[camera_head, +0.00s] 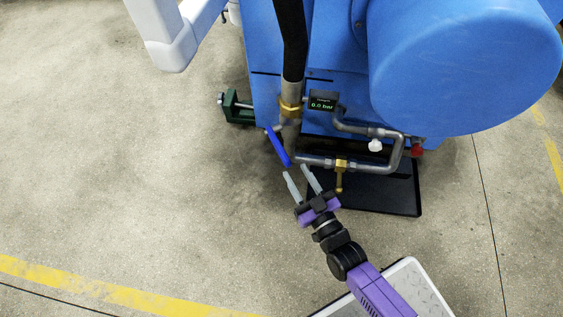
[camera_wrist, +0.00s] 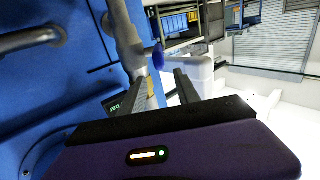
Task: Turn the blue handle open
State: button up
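The blue handle (camera_head: 278,147) is a slim lever on the grey vertical pipe at the front of the blue machine. It slants from upper left to lower right in the head view. In the wrist view the blue handle (camera_wrist: 158,56) shows end-on, just past the fingertips. My gripper (camera_head: 296,175) has its two grey fingers spread apart with nothing between them. Its tips are just below the lower end of the handle in the head view. My gripper also shows in the wrist view (camera_wrist: 168,82), fingers apart. Whether a fingertip touches the handle is not clear.
A brass-handled valve (camera_head: 340,175) sits on the pipe right of my gripper. A gauge (camera_head: 323,101) reads 0.0 bar. White (camera_head: 375,145) and red (camera_head: 417,150) knobs are further right. A black tray (camera_head: 400,196) lies below. The floor at left is clear.

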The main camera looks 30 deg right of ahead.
aim_at(282, 153)
jog(key=w+b, duration=0.1)
jog(key=w, duration=0.2)
jog(key=w+f+b, duration=0.1)
jog(key=w, duration=0.2)
jog(key=w+f+b, duration=0.1)
jog(key=w, duration=0.2)
jog(key=shift+w, duration=0.4)
grip_shut()
dwell(1.1)
